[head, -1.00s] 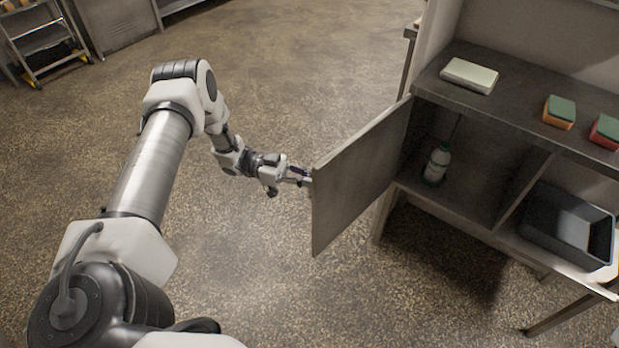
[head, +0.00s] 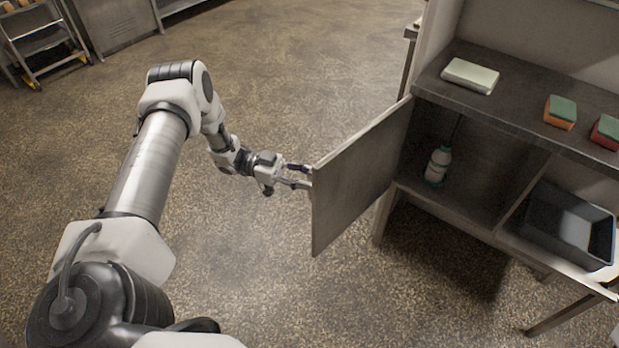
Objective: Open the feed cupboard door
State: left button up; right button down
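The feed cupboard door (head: 360,178) is a grey metal panel. It stands swung wide open, hinged at the left side of the cupboard (head: 470,195). My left gripper (head: 305,177) is at the door's free edge, on its outer face side. Its two fingers are spread apart, and nothing shows between them. The fingertips end close to the door edge; whether they touch it, I cannot tell. The handle is not visible. My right gripper is not in view.
A white bottle (head: 438,165) stands inside the open cupboard. A dark tray (head: 568,225) sits on the shelf to its right. A pale block (head: 469,76) and two sponges (head: 560,112) lie on the counter. The floor left of the door is clear.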

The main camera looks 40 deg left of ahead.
pick_arm(q)
jog(key=v, duration=1.1)
jog(key=shift+a, duration=0.15)
